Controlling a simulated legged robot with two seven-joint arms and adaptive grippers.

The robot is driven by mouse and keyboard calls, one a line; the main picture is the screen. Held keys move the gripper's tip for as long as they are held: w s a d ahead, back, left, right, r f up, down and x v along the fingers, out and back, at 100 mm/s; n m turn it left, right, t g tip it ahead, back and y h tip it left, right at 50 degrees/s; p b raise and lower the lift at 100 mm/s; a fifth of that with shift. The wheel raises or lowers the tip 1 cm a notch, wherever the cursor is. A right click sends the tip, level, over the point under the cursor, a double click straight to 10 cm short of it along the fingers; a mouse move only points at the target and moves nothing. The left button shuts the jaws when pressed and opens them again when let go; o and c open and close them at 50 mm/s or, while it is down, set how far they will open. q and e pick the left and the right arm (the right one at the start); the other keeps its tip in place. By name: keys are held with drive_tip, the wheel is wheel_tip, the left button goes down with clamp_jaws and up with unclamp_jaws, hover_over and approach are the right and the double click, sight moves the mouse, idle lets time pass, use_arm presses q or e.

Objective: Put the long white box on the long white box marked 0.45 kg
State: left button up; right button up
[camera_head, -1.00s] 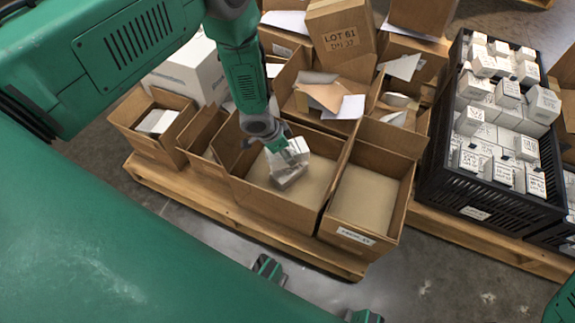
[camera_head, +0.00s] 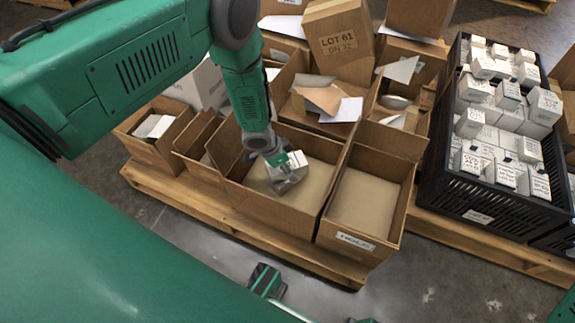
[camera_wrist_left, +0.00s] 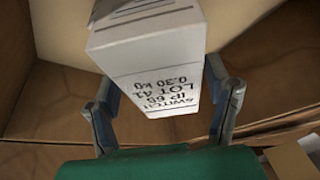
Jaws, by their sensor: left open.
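A white box (camera_head: 287,181) sits in the middle open carton (camera_head: 268,205) in the head view. In the left wrist view this box (camera_wrist_left: 150,50) is printed "SWITCH IP 66 LOT 41 0.30 kg". My left gripper (camera_head: 290,166) reaches down into the carton at the box. In the left wrist view its fingers (camera_wrist_left: 165,105) are open, one on each side of the box's near end. I cannot tell whether they touch it. I cannot make out a box marked 0.45 kg; most prints are too small to read.
A black crate (camera_head: 452,196) full of white boxes stands at right. An open carton labelled HOLD (camera_head: 357,241) adjoins the middle carton. A closed LOT 61 carton (camera_head: 338,40) and loose flaps rise behind. The cartons stand on a wooden pallet (camera_head: 230,230).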

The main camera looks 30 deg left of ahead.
use_arm(q)
drive_tip(key=shift+r, duration=0.4)
drive_tip(key=p+v, duration=0.2)
drive_tip(key=v, duration=0.3)
drive_tip(key=p+v, duration=0.3)
drive_tip(key=v, duration=0.2)
drive_tip(key=shift+s+a+r, duration=0.15)
drive_tip(key=shift+a, duration=0.1)
drive_tip(key=shift+s+r, duration=0.15)
drive_tip(key=shift+r, duration=0.15)
drive_tip(key=s+r+n+g+y, duration=0.1)
drive_tip(key=s+n, duration=0.3)
drive_tip(key=s, duration=0.9)
drive_tip(key=s+r+n+g+y, duration=0.1)
drive_tip(key=s+r+n+y, duration=0.1)
drive_tip(key=s, duration=1.1)
drive_tip(key=shift+s+a+r+n+g, duration=0.2)
drive_tip(key=shift+s+r+n+g, duration=0.15)
drive_tip(key=shift+r+n, duration=0.55)
